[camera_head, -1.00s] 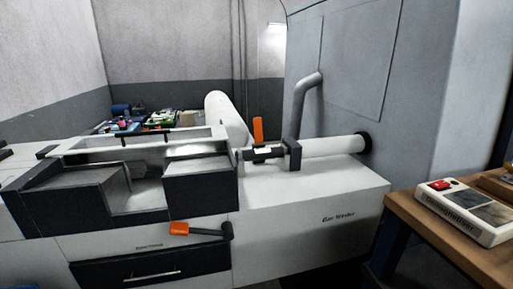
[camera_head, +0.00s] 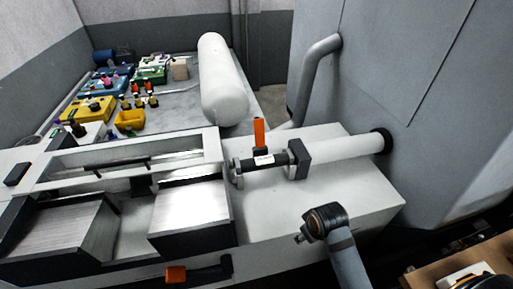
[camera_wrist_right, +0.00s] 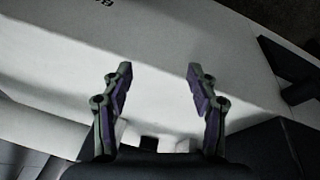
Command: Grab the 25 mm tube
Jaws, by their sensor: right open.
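I cannot make out for sure which thing is the 25 mm tube. A dark cylindrical piece with a white label (camera_head: 263,160) lies along the lathe's axis, left of a dark block (camera_head: 299,158). A long white tube (camera_head: 345,152) runs from that block into a black ring. My right gripper (camera_wrist_right: 159,70) is open and empty in the wrist view, its two fingers apart above a pale surface. In the head view my right arm reaches in from the lower right, above the machine's white top; its fingers are hardly visible there. My left gripper is not in view.
An orange upright handle (camera_head: 259,133) stands behind the labelled piece. A large white cylinder (camera_head: 222,80) lies on the back bench, with several coloured bins, such as a yellow one (camera_head: 95,109), left of it. A grey cabinet (camera_head: 400,70) with a bent pipe (camera_head: 309,80) fills the right.

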